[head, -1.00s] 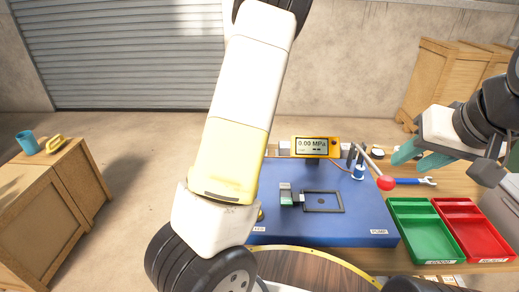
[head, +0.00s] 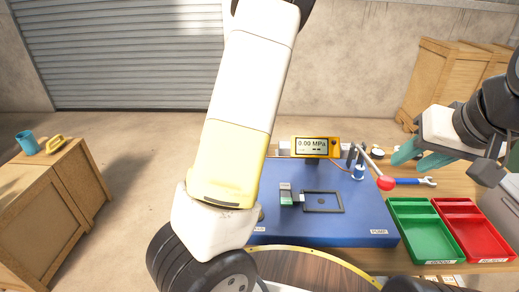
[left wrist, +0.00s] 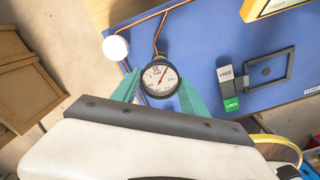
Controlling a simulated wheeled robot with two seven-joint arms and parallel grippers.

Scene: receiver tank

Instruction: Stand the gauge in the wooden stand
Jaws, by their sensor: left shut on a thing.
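The gauge (left wrist: 160,78) is a round white dial with a dark rim and a red needle, seen in the left wrist view. The teal fingers of my left gripper (left wrist: 158,90) are on both sides of it, shut on it. It is over the blue board (left wrist: 205,45) by copper pipes; I cannot tell whether it touches a fitting. My left arm hides this gripper and the gauge in the head view. My right gripper (head: 416,160) is open and empty over the right of the table. I cannot make out the wooden stand.
A display (head: 316,147) reads 0.00 MPa behind the board. A FREE/LOCK clamp (head: 287,195) is beside a dark frame (head: 323,202). A red-knobbed lever (head: 385,183), a blue wrench (head: 415,181), a green tray (head: 425,235) and a red tray (head: 470,235) are at the right.

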